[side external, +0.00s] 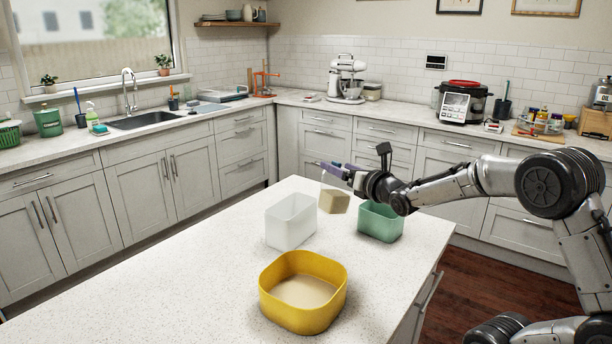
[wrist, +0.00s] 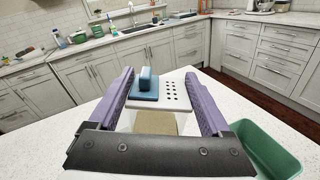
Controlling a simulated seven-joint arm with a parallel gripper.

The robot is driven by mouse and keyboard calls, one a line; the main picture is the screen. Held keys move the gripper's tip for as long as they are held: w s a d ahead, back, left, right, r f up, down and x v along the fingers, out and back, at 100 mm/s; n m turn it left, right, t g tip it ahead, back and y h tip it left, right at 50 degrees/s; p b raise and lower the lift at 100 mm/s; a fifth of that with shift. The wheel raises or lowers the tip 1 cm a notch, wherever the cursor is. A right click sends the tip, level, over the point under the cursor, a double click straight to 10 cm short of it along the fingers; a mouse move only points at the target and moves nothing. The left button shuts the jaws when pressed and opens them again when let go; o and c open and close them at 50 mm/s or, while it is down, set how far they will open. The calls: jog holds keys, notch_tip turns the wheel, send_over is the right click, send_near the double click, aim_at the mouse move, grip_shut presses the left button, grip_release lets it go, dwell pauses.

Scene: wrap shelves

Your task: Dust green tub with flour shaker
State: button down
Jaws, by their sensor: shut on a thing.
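The flour shaker (side external: 333,201) is a clear box with tan flour low inside it. It hangs in the air between the white tub and the green tub, looking slightly tilted. In the wrist view its pale lid (wrist: 178,93) shows holes on the right and a blue raised piece on the left. My gripper (side external: 331,169) is shut on the shaker, with a purple finger at each side. The green tub (side external: 381,224) stands on the counter to the right of the shaker; in the wrist view it is at lower right (wrist: 262,147). No falling flour is visible.
A white tub (side external: 291,222) stands left of the shaker. A yellow tub (side external: 302,292) with a pale layer inside stands nearer the front. The island counter (side external: 170,290) is bare at the left and front. Its right edge is close to the green tub.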

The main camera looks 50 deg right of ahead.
jog(key=s+d+f+m+h, duration=0.2)
jog(key=s+d+f+m, duration=0.2)
jog(key=d+f+m, duration=0.4)
notch_tip(320, 180, up, 12)
jog(key=w+a+n+t+y, duration=0.1)
jog(key=w+a+n+y, duration=0.15)
jog(key=a, duration=0.75)
jog(key=w+a+n+y, duration=0.1)
jog(key=a+n+y, duration=0.15)
jog(key=a, duration=0.75)
jog(key=w+a+n+t+y, duration=0.1)
jog(key=a+y, duration=0.3)
jog(key=a, duration=0.6)
notch_tip(320, 180, down, 5)
jog(key=shift+f, duration=0.15)
jog(key=shift+s+d+f+m+g+h, duration=0.35)
jog(key=shift+s+d+f+m+h, duration=0.9)
jog(key=shift+d, duration=3.9)
jog(key=shift+s+d+f+m+g+h, duration=0.6)
jog(key=shift+d+h, duration=1.2)
jog(key=shift+d, duration=3.3)
jog(key=shift+s+d+f+m+g+h, duration=0.15)
jog(key=shift+s+d+f+m+h, duration=0.85)
jog(key=shift+d, duration=4.15)
